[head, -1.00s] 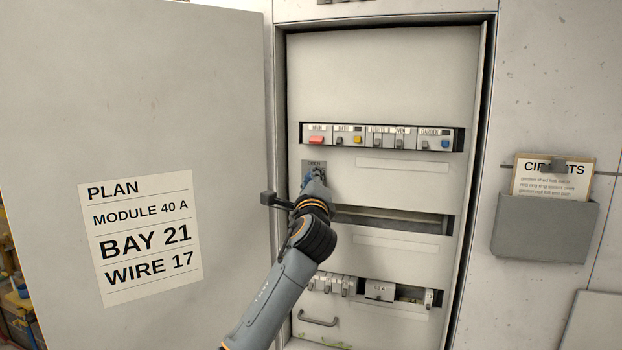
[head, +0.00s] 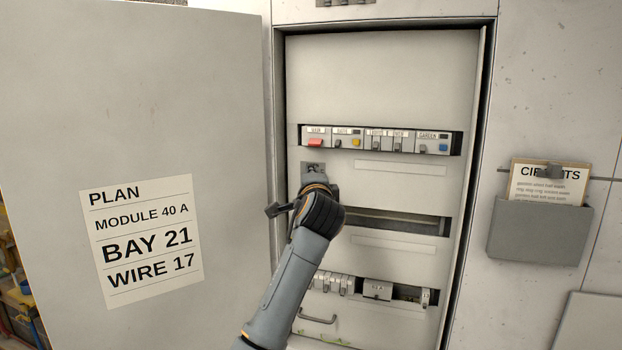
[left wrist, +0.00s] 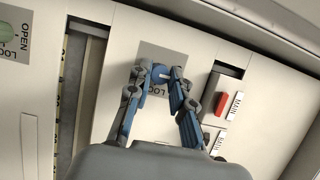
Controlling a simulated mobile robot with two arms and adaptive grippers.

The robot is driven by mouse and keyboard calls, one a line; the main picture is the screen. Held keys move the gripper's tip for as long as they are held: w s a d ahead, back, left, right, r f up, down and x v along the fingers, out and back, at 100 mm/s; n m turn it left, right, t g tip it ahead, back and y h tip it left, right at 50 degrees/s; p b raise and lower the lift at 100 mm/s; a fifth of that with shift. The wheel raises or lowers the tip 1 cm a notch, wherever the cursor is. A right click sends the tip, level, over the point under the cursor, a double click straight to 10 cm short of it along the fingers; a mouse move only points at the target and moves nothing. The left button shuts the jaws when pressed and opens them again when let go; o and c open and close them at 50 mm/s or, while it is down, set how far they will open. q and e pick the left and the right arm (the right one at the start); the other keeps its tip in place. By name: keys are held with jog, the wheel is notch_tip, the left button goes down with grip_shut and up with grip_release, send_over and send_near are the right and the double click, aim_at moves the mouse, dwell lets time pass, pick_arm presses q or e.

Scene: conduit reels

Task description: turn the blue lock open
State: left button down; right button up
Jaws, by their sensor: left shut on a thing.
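The blue lock (left wrist: 157,72) is a small round knob on a grey plate (left wrist: 165,56) with partly covered lettering. My left gripper (left wrist: 160,78) has its two blue fingers on either side of the knob and is shut on it. In the head view the plate (head: 312,167) shows just above my left wrist, which hides the knob and most of the fingers. The knob's exact turn angle cannot be read. My right gripper is in neither view.
A breaker row (head: 380,139) with a red switch (left wrist: 221,103) lies above the lock. A green lock (left wrist: 8,32) shows at the left of the wrist view. The open cabinet door (head: 140,80) stands left of my arm; a wall pocket (head: 540,230) hangs right.

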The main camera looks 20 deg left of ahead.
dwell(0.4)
pick_arm(q)
jog(key=c, duration=1.2)
grip_release()
jog(key=shift+s, duration=0.15)
jog(key=v, duration=1.1)
jog(key=shift+s+d, duration=0.1)
jog(key=shift+s, duration=0.25)
